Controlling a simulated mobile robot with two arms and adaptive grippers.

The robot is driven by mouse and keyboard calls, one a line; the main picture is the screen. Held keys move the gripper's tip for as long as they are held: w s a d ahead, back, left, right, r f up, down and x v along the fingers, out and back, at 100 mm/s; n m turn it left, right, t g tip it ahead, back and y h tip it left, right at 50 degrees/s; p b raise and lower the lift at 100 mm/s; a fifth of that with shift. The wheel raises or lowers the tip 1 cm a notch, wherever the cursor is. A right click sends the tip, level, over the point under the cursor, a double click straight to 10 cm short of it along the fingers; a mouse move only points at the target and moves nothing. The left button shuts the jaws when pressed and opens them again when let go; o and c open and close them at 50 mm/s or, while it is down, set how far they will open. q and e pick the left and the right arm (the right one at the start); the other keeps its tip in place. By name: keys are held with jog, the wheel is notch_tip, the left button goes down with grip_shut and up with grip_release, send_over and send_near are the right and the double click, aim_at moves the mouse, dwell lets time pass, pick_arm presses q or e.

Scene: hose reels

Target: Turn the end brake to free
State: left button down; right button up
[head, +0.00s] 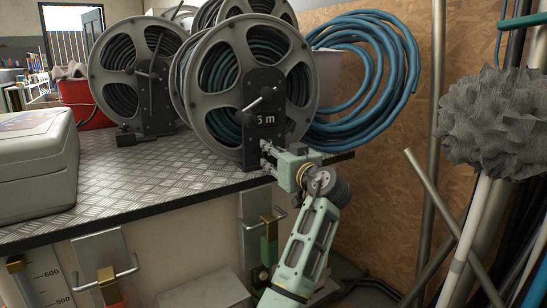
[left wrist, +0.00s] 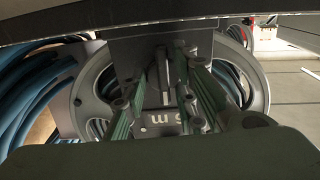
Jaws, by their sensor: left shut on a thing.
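The end hose reel (head: 245,75) is a grey spoked drum with dark green hose, on a dark upright plate marked "5 m" at the bench's right end. In the left wrist view, upside down, the fingers (left wrist: 165,85) stand on both sides of a small upright piece before the plate. My right gripper is not in view.
Another reel (head: 118,75) stands to the left on the checker-plate bench (head: 150,170), with a grey case (head: 35,160) at the front left. A blue hose coil (head: 375,80) hangs behind on the right. Poles and a grey shaggy mop head (head: 495,120) stand at the right.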

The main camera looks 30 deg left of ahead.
pick_arm(q)
jog(key=shift+w+d+f, duration=0.15)
jog(key=shift+d+f, duration=0.05)
jog(key=shift+f, duration=0.05)
jog(key=c, duration=1.7)
grip_release()
jog(key=shift+o, duration=0.7)
jog(key=v, duration=1.2)
jog(key=shift+r, duration=0.2)
